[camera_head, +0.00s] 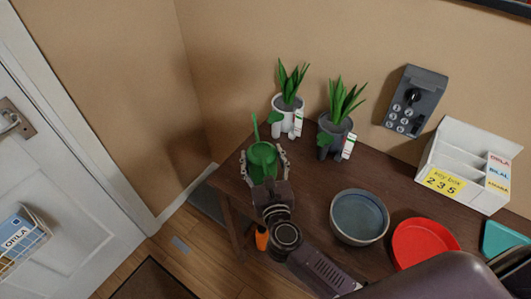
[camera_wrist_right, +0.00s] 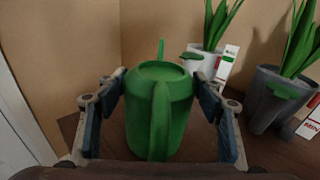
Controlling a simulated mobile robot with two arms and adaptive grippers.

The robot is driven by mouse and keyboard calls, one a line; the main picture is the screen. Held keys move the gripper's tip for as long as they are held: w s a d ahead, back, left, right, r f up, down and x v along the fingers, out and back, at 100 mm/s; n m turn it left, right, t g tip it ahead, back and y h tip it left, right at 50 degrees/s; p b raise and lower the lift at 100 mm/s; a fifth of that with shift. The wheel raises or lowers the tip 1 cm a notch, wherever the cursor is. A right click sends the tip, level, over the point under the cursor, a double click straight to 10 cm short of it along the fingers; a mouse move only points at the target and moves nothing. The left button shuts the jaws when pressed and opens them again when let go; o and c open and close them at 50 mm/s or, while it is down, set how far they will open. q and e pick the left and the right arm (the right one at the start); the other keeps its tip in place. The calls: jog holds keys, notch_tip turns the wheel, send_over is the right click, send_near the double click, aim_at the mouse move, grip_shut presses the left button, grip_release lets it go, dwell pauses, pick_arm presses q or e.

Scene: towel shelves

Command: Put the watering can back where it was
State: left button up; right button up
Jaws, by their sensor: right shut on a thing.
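The green watering can (camera_head: 262,156) is at the left end of the dark wooden table (camera_head: 375,178), left of the two potted plants. My right gripper (camera_head: 265,167) has a finger on each side of it and is shut on it. In the right wrist view the can (camera_wrist_right: 172,108) is upright between the blue-padded fingers, with its handle towards the camera and its spout pointing away. I cannot tell whether its base touches the table. My left gripper is not in view.
A white pot (camera_head: 284,117) and a grey pot (camera_head: 334,137) with plants and tags stand close by at the back. A blue-grey bowl (camera_head: 359,218), a red dish (camera_head: 424,241) and a white organiser (camera_head: 452,151) are to the right. A keypad box (camera_head: 415,99) is on the wall.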

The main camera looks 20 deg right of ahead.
jog(key=o, duration=2)
jog(key=shift+r+p, duration=0.35)
jog(key=shift+p, duration=0.05)
jog(key=shift+s+a+r+b, duration=0.1)
jog(key=shift+s+a+b, duration=0.25)
jog(key=shift+s, duration=1.65)
jog(key=shift+s+a+r+b, duration=0.15)
jog(key=shift+s+b, duration=0.35)
jog(key=shift+s, duration=1.45)
jog(key=shift+s+a+r+b, duration=0.1)
jog(key=shift+s+a+b, duration=0.25)
jog(key=shift+s, duration=1.65)
jog(key=shift+d+f, duration=0.1)
